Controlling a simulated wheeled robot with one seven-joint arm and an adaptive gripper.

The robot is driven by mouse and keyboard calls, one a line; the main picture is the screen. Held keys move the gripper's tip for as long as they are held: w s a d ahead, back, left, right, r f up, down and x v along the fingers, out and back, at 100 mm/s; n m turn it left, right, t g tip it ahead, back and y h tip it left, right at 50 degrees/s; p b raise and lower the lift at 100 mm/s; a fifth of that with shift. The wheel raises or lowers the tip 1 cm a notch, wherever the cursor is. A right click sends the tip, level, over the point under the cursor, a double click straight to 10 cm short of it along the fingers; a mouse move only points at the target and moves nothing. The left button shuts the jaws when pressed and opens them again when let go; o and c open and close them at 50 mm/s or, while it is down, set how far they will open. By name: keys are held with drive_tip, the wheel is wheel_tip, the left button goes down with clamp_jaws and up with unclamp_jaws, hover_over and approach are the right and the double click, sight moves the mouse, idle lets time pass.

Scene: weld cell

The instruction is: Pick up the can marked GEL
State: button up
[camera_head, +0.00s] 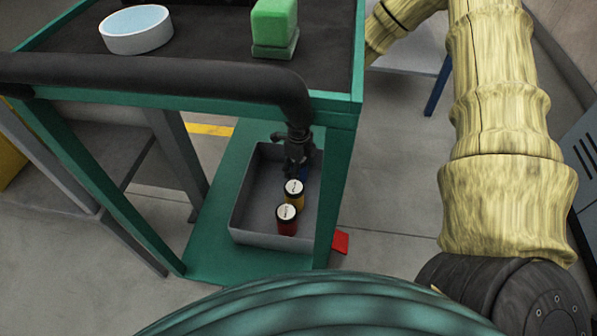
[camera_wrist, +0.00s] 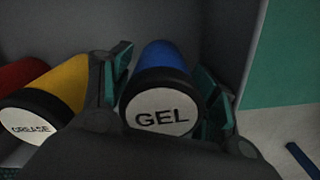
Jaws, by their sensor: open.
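The can marked GEL (camera_wrist: 165,110) is blue with a black rim and a white lettered end, in the middle of the wrist view. My gripper (camera_wrist: 166,86) is open, with one teal-padded finger on each side of this can. I cannot tell whether either pad touches it. In the head view my gripper (camera_head: 299,158) reaches down into the far end of a grey bin (camera_head: 257,237). Only a sliver of blue shows beside it there; the rest of the GEL can is hidden.
A yellow can (camera_head: 295,201) marked GREASE and a red can (camera_head: 287,227) stand nearer in the bin, left of my gripper in the wrist view. The bin walls are close. A green table frame (camera_head: 338,165) surrounds it; a dish (camera_head: 135,40) and green block (camera_head: 273,25) sit above.

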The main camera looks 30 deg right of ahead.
drive_tip(key=shift+f, duration=0.2)
drive_tip(key=c, duration=1)
drive_tip(key=shift+c, duration=0.2)
drive_tip(key=shift+r, duration=0.1)
